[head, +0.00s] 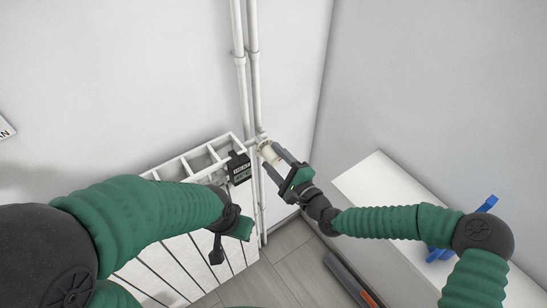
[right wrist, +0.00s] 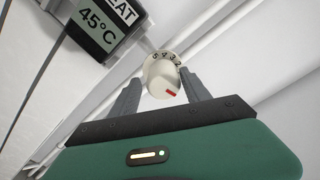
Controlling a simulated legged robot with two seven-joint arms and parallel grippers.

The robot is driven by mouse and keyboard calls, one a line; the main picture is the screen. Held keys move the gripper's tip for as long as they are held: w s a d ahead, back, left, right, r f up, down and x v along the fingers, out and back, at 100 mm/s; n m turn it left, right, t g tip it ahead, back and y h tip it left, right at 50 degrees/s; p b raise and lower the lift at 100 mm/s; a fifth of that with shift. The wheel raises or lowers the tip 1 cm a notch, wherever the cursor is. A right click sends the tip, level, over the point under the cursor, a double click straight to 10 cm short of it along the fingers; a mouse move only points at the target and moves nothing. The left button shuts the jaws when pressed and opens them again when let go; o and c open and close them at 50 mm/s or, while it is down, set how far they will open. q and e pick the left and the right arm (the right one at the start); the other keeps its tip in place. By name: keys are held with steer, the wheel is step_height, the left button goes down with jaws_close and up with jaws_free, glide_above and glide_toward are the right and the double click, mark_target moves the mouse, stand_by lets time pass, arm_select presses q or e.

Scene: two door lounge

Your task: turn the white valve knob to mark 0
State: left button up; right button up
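The white valve knob (head: 267,151) sits on the pipe at the radiator's top right corner. In the right wrist view the knob (right wrist: 161,75) shows small dark numbers on its far rim and a red mark on its near side. I cannot tell which number the mark stands at. My right gripper (head: 273,161) is open, with one finger on each side of the knob. In the right wrist view its fingertips (right wrist: 161,74) show narrow gaps to the knob. My left gripper (head: 217,254) hangs in front of the radiator, away from the knob; its opening is unclear.
The white radiator (head: 178,270) stands against the wall. A black display (head: 238,168) on it reads 45°C in the right wrist view. White vertical pipes (head: 254,80) rise behind the knob. A white bench (head: 378,180) with a blue object (head: 487,204) stands at right.

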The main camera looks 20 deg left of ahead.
steer(key=shift+o, duration=0.2)
steer(key=shift+w+r, duration=0.1)
steer(key=shift+r, duration=0.1)
steer(key=v, duration=1.7)
steer(key=shift+f, duration=0.25)
